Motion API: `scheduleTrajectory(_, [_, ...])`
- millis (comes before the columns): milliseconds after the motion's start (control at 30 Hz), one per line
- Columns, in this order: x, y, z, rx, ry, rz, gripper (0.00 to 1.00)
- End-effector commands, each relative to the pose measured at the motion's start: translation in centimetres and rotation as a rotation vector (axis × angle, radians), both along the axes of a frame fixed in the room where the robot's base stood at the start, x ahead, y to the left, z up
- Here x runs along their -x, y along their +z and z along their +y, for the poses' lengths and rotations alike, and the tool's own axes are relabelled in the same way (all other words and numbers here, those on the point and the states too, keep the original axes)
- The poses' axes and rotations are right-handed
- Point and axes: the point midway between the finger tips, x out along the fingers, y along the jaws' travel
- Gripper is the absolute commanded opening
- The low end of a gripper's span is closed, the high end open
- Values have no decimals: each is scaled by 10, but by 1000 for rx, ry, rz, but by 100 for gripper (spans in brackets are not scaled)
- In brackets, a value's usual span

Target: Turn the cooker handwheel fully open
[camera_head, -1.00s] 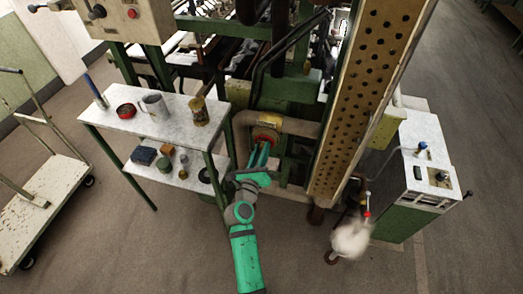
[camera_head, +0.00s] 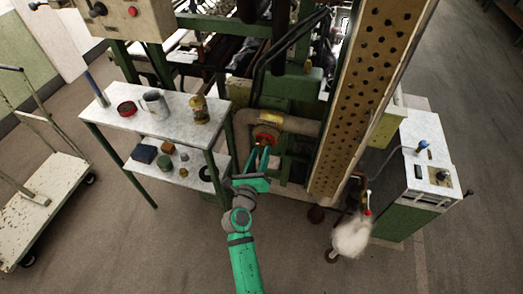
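A small red handwheel (camera_head: 265,136) sits on the pipe at the front of the green machine, near the middle of the head view. I take it to be the cooker handwheel. My gripper (camera_head: 259,152) is just below and in front of it, fingers pointing up at the wheel. The two green fingers stand apart with a gap between them and nothing visible in it. The fingertips lie close to the wheel's lower edge; I cannot tell whether they touch it. How far the wheel is turned does not show.
A bent pipe (camera_head: 296,125) runs right from the wheel. A marble-topped table (camera_head: 125,123) with a mug, tins and several small items stands close on the left. A tall perforated panel (camera_head: 364,92) and a white-topped cabinet (camera_head: 425,175) are on the right.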

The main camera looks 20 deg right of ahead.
Motion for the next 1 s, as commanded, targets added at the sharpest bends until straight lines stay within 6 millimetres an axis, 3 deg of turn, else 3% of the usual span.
scheduleTrajectory(533, [1,0,1,-411,0,-278,34])
scheduleTrajectory(767, [-1,0,0,-453,0,-306,34])
scheduleTrajectory(1000, [-15,0,-10,-452,0,-306,34])
